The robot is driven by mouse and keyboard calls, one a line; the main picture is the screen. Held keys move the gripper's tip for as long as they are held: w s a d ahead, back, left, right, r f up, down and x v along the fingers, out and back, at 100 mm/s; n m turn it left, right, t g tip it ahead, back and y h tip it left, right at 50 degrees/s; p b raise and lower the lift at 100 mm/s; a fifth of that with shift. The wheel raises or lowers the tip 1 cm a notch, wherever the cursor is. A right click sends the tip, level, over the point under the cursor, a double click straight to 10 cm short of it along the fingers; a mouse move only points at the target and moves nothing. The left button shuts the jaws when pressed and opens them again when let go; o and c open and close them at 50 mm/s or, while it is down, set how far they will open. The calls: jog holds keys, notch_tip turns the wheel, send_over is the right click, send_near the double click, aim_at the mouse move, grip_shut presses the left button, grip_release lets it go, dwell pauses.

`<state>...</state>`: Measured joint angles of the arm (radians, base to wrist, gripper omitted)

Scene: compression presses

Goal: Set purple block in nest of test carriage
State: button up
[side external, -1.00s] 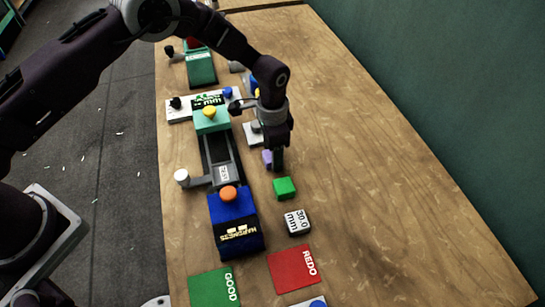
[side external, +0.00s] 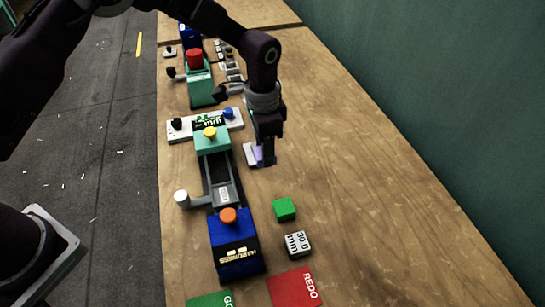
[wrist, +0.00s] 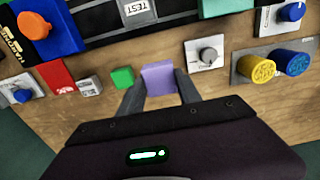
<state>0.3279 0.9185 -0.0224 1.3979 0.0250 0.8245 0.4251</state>
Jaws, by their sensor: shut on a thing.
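My gripper (wrist: 159,90) is shut on the purple block (wrist: 159,78), with one finger on each side of it in the wrist view. In the side external view, the purple block (side external: 257,153) shows partly behind my gripper (side external: 266,160), which hangs to the right of the press. The test carriage (side external: 223,193), with a TEST label, sits on dark rails between the teal block and the blue hardness unit. Its TEST label also shows at the top of the wrist view (wrist: 137,7). The nest is not clearly visible.
A green block (side external: 285,209) and a 30.0 mm block (side external: 297,244) lie below my gripper in the picture. A white knob plate (wrist: 204,54) is close to the purple block. The red REDO pad (side external: 297,288) is at the bottom. The table's right side is clear.

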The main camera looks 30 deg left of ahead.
jog(key=s+a, duration=0.6)
jog(key=s, duration=0.3)
jog(key=shift+a, duration=0.3)
jog(key=shift+f, duration=2.9)
jog(key=shift+f, duration=0.7)
jog(key=o, duration=1.4)
